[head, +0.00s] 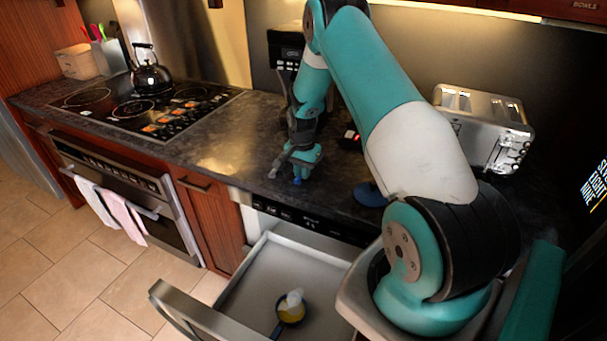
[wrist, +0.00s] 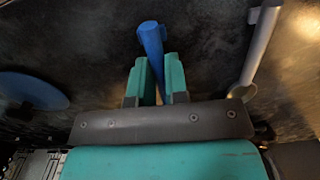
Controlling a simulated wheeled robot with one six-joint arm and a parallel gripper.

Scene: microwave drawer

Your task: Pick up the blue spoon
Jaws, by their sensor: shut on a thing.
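The blue spoon shows in the wrist view as a blue handle (wrist: 152,42) standing out between and beyond the teal fingers. My gripper (wrist: 156,80) is shut on it. The rest of the spoon is hidden behind the fingers and the dark palm. In the head view my gripper (head: 298,169) points down just above the dark counter near its front edge, with a small blue bit of the spoon (head: 297,181) at its tips. I cannot tell whether the spoon touches the counter.
The open microwave drawer (head: 255,275) holds a small dark-blue pan with yellow and white contents (head: 291,309). A blue disc (head: 370,195) lies on the counter, right of my gripper. A toaster (head: 485,128) stands right; a kettle (head: 151,75) stands on the stove (head: 140,105).

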